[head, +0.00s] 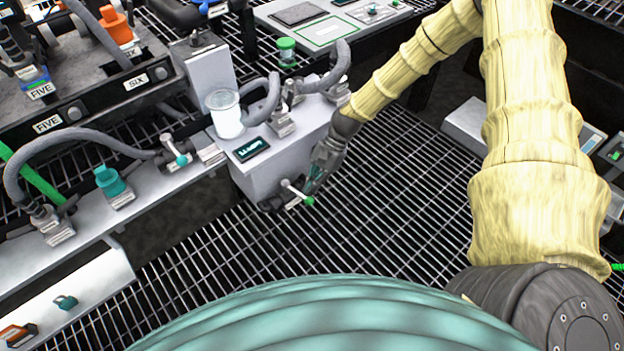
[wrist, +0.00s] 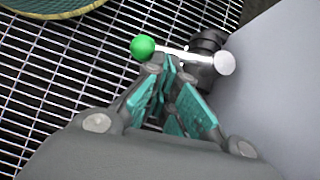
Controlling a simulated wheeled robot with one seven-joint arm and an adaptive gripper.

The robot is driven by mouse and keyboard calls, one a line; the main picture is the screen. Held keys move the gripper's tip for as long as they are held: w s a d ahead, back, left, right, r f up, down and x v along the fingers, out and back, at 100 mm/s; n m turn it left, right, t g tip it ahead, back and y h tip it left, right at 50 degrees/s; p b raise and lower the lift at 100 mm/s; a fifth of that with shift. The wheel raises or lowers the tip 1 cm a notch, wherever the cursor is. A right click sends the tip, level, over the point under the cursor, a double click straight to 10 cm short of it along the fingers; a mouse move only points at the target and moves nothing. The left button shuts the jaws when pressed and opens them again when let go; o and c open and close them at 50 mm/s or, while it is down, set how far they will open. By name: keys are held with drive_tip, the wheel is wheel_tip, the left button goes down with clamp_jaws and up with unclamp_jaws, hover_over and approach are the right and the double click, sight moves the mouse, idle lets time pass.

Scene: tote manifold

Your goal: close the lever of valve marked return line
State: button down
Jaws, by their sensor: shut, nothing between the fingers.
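A valve (wrist: 207,45) with a dark body sits low on the front of a grey box (head: 262,172). Its lever (head: 297,193) is a thin white bar with a green ball at one end; the bar also shows in the wrist view (wrist: 175,50). I cannot read any return line mark on it. My gripper (head: 317,178) is shut and empty. In the wrist view my fingertips (wrist: 167,66) are right at the bar, between the green ball (wrist: 143,47) and the valve body. I cannot tell whether they touch it.
A white cylinder (head: 226,113) and a small display (head: 252,149) are on the grey box. Open grating (head: 390,215) lies right of the box.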

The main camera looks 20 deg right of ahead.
drive_tip(key=shift+s+a+m+t+p, duration=0.3)
drive_tip(key=shift+s+m+t+p, duration=0.3)
drive_tip(key=shift+p, duration=0.55)
drive_tip(key=shift+w, duration=0.15)
drive_tip(key=w+d+r+p, duration=0.3)
drive_tip(key=d+r+p, duration=0.1)
drive_tip(key=d+r, duration=0.4)
drive_tip(key=shift+d+r+y, duration=0.2)
drive_tip(key=shift+d+y, duration=0.1)
drive_tip(key=shift+d, duration=0.6)
